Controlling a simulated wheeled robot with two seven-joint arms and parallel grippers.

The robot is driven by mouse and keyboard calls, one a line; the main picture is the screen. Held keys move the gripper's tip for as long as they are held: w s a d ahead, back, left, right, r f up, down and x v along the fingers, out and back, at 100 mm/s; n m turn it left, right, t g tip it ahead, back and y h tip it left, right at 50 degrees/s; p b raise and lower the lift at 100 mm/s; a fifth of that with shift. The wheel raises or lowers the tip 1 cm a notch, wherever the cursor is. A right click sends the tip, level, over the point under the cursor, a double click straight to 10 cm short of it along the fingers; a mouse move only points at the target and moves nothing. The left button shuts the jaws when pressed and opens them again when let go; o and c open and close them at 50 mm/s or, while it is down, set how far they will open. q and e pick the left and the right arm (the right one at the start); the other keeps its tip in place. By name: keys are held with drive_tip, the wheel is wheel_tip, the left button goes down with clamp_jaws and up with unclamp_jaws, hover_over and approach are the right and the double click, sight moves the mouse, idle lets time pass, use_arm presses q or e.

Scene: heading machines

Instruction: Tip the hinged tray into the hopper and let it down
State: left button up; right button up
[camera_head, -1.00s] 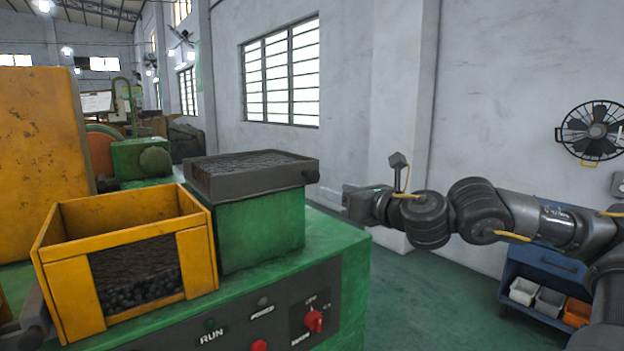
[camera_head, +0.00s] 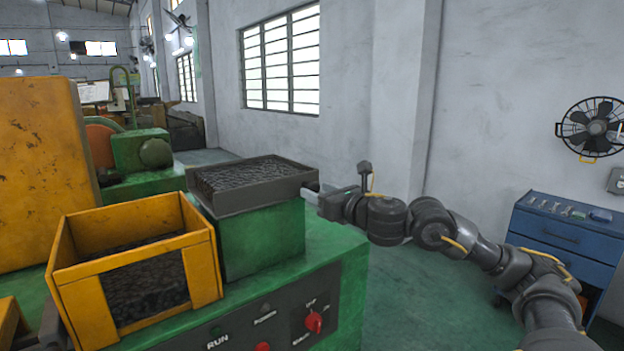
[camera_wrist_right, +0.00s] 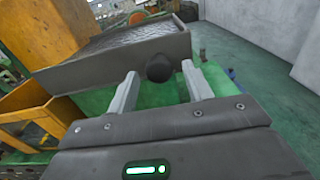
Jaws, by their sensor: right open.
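The hinged tray (camera_head: 255,200), shallow, dark grey and full of small dark pieces, lies level on a green block (camera_head: 262,238). It also shows in the right wrist view (camera_wrist_right: 110,70). A round dark knob (camera_wrist_right: 159,67) sticks out from its near end. My right gripper (camera_head: 310,192) is at this end, its fingers open. In the right wrist view the knob appears between the two fingertips (camera_wrist_right: 159,76); I cannot tell whether they touch it. The yellow hopper (camera_head: 88,292) stands left of the tray, with dark pieces behind its front window. My left gripper is not in view.
The green machine's front panel has a red rotary switch (camera_head: 314,321) and a red button. A large yellow housing (camera_head: 40,170) stands behind the hopper. A blue tool cabinet (camera_head: 560,240) is at the right. Open floor lies between machine and cabinet.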

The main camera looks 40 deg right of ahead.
sight(315, 190)
drive_tip(key=shift+w+p, duration=0.4)
drive_tip(key=shift+w, duration=1.25)
clamp_jaws()
